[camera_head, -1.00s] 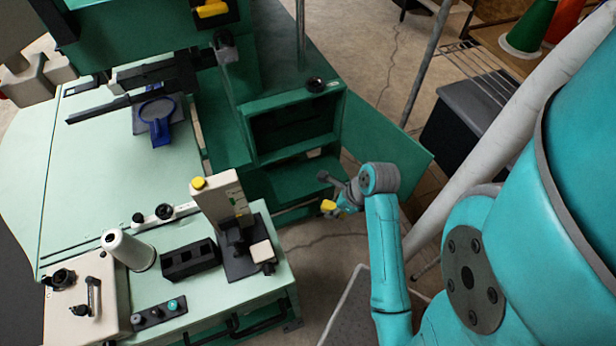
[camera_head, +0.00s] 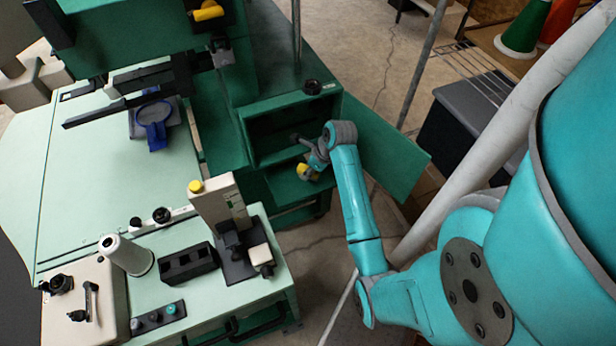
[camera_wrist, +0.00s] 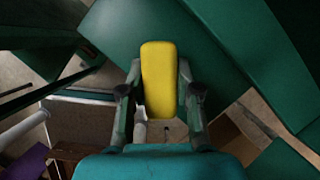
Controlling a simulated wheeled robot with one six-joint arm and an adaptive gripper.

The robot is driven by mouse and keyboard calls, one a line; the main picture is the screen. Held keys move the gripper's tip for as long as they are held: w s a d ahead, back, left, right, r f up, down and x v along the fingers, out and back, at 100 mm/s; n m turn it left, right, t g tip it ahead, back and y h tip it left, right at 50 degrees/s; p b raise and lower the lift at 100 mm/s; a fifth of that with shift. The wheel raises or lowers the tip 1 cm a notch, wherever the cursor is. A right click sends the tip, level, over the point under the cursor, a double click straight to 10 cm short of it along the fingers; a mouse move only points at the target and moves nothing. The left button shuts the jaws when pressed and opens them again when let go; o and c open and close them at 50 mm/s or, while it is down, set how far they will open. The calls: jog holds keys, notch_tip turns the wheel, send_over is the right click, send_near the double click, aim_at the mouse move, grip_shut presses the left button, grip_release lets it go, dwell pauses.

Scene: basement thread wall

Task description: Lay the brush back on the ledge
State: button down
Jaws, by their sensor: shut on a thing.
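My gripper (camera_head: 309,163) is shut on the brush, whose yellow part (camera_head: 304,172) shows at the fingertips in the head view. In the wrist view the brush (camera_wrist: 158,80) is a yellow, rounded block between the two fingers (camera_wrist: 160,95); the rest of it is hidden. The gripper is in front of the open green cabinet (camera_head: 290,122). A green ledge (camera_head: 284,186) juts out below the cabinet opening, partly behind the gripper. I cannot tell whether the brush touches it.
An open green door panel (camera_head: 385,150) stands right of the cabinet, close to my arm. The pale green worktop (camera_head: 150,262) at lower left carries a white cone (camera_head: 126,254), a black block (camera_head: 188,263) and a tall beige unit (camera_head: 218,203). A grey post (camera_head: 422,65) stands behind.

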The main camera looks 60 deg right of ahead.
aim_at(308, 183)
jog(key=shift+f, duration=2)
jog(key=shift+w+d+f, duration=0.15)
jog(key=shift+f, duration=0.1)
jog(key=shift+f, duration=0.15)
jog(key=c, duration=0.8)
grip_release()
jog(key=v, duration=1.2)
